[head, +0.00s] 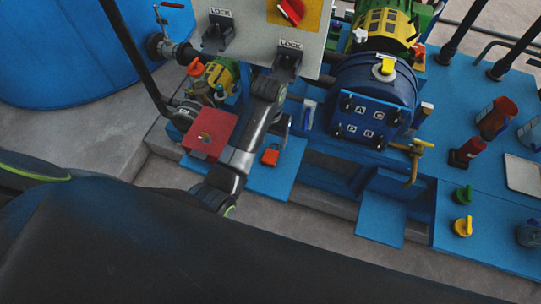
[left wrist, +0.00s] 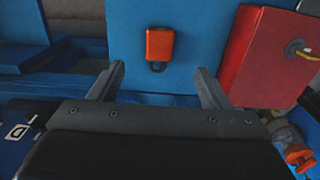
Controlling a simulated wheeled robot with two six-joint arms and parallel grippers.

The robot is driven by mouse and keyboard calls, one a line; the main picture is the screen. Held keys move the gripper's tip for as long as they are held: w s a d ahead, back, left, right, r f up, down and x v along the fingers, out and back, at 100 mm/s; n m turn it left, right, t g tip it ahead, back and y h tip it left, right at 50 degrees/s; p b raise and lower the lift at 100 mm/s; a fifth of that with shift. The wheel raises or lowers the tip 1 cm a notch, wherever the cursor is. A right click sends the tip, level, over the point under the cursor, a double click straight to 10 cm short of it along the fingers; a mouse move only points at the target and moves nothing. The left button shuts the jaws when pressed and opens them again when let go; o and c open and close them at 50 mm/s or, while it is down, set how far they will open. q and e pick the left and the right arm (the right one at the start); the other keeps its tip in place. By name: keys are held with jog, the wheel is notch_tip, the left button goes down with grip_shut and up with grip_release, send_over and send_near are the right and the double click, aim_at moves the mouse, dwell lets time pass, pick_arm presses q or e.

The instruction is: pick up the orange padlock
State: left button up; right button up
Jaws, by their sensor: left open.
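The orange padlock (head: 270,155) lies on a blue plate (head: 262,183) at the front of the blue skid. In the left wrist view the padlock (left wrist: 160,43) shows its orange body, with its dark shackle towards my gripper. My left gripper (head: 282,130) is just behind the padlock in the head view, partly hidden by my own arm. In the left wrist view its two fingers (left wrist: 160,77) are apart and empty. The padlock appears beyond the fingertips, roughly centred between them, not held. My right gripper is not in view.
A red box (head: 210,131) stands just left of the padlock. A panel with LOCK labels (head: 257,32) is behind my arm, and a blue round vessel (head: 372,95) to the right. Green and yellow knobs (head: 462,226) and red containers stand on the right deck.

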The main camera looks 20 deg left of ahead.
pick_arm(q)
send_over(269, 159)
notch_tip(269, 159, down, 7)
jog(key=shift+r+b, duration=0.15)
jog(key=shift+b, duration=0.2)
notch_tip(269, 159, down, 6)
jog(key=shift+r+b, duration=0.1)
jog(key=shift+b, duration=0.45)
jog(key=c, duration=1.1)
